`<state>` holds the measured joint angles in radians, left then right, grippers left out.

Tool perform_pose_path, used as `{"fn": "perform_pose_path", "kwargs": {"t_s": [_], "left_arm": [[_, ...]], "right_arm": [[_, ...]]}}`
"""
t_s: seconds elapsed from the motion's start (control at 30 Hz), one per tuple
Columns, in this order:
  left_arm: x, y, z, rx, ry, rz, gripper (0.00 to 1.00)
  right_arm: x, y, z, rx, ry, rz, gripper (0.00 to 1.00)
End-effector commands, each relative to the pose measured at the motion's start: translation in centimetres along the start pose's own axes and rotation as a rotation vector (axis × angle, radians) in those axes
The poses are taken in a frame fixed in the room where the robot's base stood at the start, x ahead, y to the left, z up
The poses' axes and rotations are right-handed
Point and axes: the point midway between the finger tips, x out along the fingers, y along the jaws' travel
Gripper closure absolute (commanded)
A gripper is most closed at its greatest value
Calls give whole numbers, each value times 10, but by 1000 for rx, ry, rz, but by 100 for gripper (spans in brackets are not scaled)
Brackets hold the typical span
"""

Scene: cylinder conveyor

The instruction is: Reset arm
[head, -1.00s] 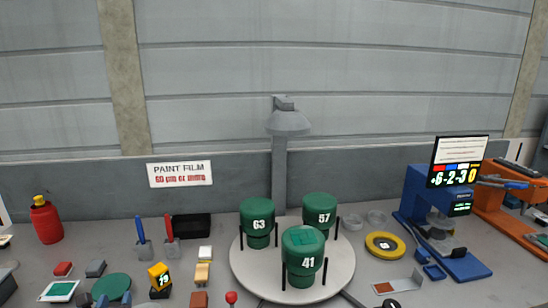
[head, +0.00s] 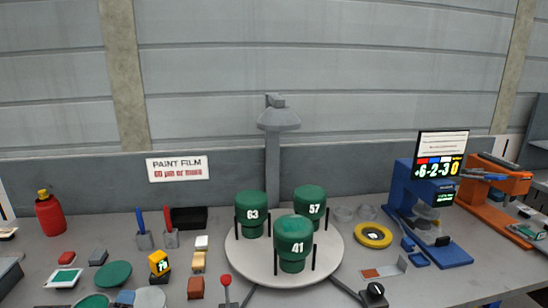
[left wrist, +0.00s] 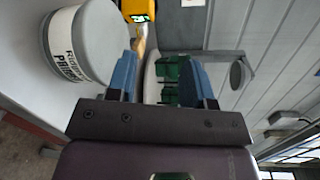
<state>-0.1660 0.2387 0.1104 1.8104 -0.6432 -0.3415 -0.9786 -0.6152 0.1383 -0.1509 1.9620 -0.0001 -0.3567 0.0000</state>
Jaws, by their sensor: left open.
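My left gripper (left wrist: 157,76) shows only in the left wrist view. Its two blue fingers are apart, with nothing held between them. Green numbered cylinders show farther off, seen through the gap between the fingers. A white tub with a grey lid and dark lettering (left wrist: 62,48) stands close beside the fingers, at the left of that view. My right gripper is in neither view, and no arm shows in the head view.
A round pale turntable (head: 240,268) carries green cylinders 63 (head: 250,214), 57 (head: 310,200) and 41 (head: 294,243). A grey lamp (head: 279,118) stands behind. A blue press (head: 405,190) is at right. Small blocks and discs crowd the left bench.

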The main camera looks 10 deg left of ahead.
Motion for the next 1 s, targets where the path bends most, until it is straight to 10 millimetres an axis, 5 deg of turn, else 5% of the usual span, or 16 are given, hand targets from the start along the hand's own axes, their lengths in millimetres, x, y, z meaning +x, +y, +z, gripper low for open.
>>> {"fn": "perform_pose_path", "kwargs": {"t_s": [0.37,0.6,0.8,1.0], "left_arm": [[-60,40,-66,-1023,130,197,53],[-131,84,-114,-1547,126,437,53],[-187,119,-135,-1629,89,566,53],[-211,142,-133,-1624,45,608,53]], "right_arm": [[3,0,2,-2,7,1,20],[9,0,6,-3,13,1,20],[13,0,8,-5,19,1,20],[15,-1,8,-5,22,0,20]]}}
